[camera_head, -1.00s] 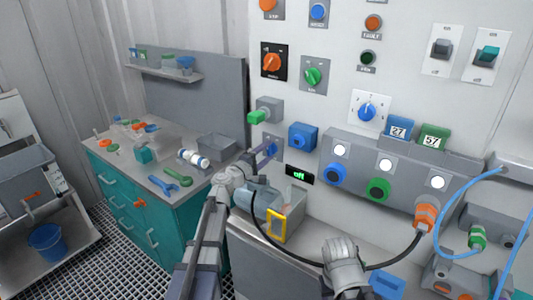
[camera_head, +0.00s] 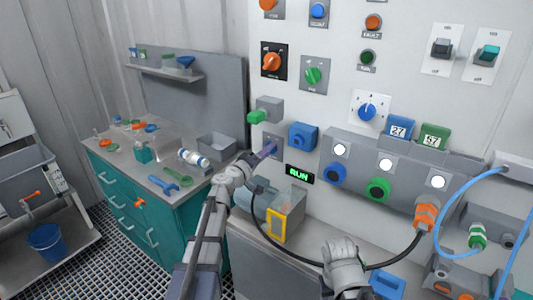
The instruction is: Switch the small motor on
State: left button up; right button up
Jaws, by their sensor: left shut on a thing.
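A small grey switch plate (camera_head: 274,139) is on the wall, left of a blue socket box. My left gripper (camera_head: 266,151) reaches it from the lower left and is shut on the small blue switch knob, which the jaws mostly hide. Below the plate, a small display (camera_head: 299,174) shows RUN in green letters.
A black cable (camera_head: 391,259) runs low across the ledge to an orange plug (camera_head: 425,214). A green-handled grey box (camera_head: 267,109) and the blue socket box (camera_head: 303,136) are close by the left gripper. A teal bench (camera_head: 137,198) with tools stands at left.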

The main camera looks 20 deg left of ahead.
dwell(0.5)
pick_arm(q)
jog(key=o, duration=1.4)
jog(key=shift+c, duration=0.2)
jog(key=shift+s, duration=0.1)
jog(key=v, duration=0.7)
jog(key=shift+s, duration=0.3)
jog(key=shift+s+a, duration=0.1)
jog(key=shift+a, duration=0.05)
